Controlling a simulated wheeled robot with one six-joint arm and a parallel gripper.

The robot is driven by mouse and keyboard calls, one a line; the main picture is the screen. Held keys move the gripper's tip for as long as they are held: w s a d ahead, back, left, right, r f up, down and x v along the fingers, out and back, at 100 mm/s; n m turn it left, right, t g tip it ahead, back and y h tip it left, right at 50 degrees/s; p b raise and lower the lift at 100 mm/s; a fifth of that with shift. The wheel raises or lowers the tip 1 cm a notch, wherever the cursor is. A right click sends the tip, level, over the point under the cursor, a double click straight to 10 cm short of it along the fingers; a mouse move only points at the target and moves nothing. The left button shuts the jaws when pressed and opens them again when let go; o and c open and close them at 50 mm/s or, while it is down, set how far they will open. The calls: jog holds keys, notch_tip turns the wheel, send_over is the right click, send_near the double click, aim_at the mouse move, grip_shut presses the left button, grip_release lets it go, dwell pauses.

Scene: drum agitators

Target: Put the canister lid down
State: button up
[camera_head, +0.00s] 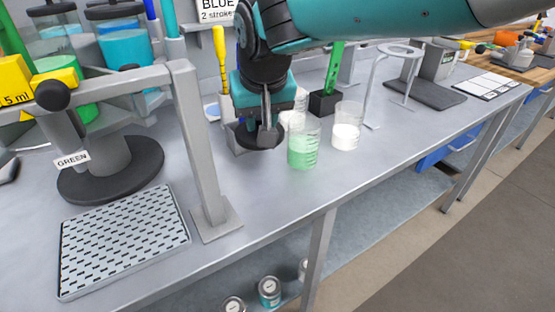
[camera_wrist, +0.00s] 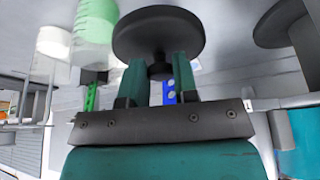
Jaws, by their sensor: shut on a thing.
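The canister lid (camera_wrist: 158,32) is a dark round disc with a small knob, large in the wrist view. My gripper (camera_wrist: 160,72) is shut on its knob, one teal finger on each side. In the head view my gripper (camera_head: 266,120) points down over the bench, and the dark lid (camera_head: 250,137) shows under it, left of the beakers. My gripper partly hides the lid there. I cannot tell whether the lid's underside touches anything.
A beaker of green liquid (camera_head: 303,151) and a beaker of white stuff (camera_head: 347,135) stand just right of my gripper. A grey post frame (camera_head: 203,160) and a perforated tray (camera_head: 123,240) are left. A black block (camera_head: 323,103) stands behind. The front bench strip is clear.

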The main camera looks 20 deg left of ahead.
notch_tip(320, 180, down, 13)
jog(key=shift+f+p, duration=0.1)
jog(key=shift+p, duration=0.3)
jog(key=o, duration=0.9)
jog(key=b+v, duration=0.1)
jog(key=v, duration=1.1)
